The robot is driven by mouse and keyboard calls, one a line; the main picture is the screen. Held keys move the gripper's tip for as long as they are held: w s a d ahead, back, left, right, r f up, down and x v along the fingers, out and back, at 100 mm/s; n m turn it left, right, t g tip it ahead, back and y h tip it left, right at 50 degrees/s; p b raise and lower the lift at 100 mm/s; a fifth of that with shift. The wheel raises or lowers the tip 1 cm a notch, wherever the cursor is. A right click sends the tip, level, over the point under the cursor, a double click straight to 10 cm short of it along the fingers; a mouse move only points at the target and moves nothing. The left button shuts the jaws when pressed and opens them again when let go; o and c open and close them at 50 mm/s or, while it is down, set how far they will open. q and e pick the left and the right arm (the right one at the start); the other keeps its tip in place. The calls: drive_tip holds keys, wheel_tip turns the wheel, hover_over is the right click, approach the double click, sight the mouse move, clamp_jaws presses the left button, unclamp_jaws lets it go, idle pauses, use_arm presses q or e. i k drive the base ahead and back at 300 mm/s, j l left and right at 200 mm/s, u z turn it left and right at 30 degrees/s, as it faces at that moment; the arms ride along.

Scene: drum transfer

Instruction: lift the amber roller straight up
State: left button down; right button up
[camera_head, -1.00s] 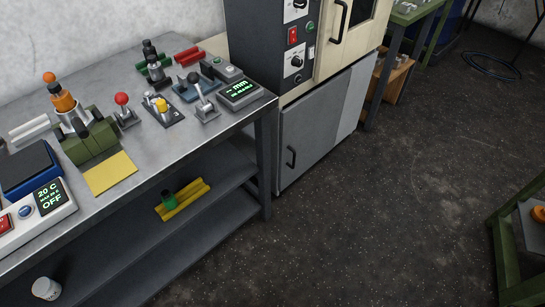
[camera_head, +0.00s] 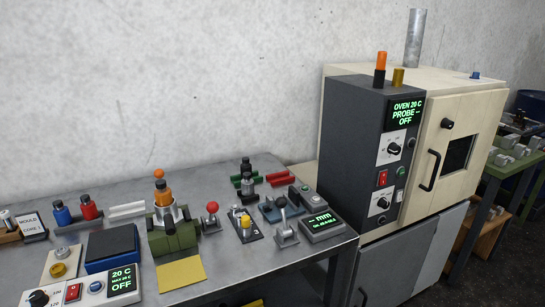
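An orange-amber upright piece (camera_head: 163,196) stands on the bench at left centre, with a dark band and an orange ball above it. Its lower part sits in a silver collar (camera_head: 168,215) on an olive-green block (camera_head: 155,240). It is the amber piece on the bench, but I cannot tell for sure that it is the roller. Neither of my grippers is in view, and nothing is seen touching this piece.
A yellow pad (camera_head: 181,273) lies in front of the green block. A red-knobbed lever (camera_head: 212,208) stands to its right and a dark blue scale (camera_head: 112,246) to its left. A grey-and-cream oven (camera_head: 365,150) rises at right.

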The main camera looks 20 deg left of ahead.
sight(164, 196)
drive_tip(key=u, duration=1.5)
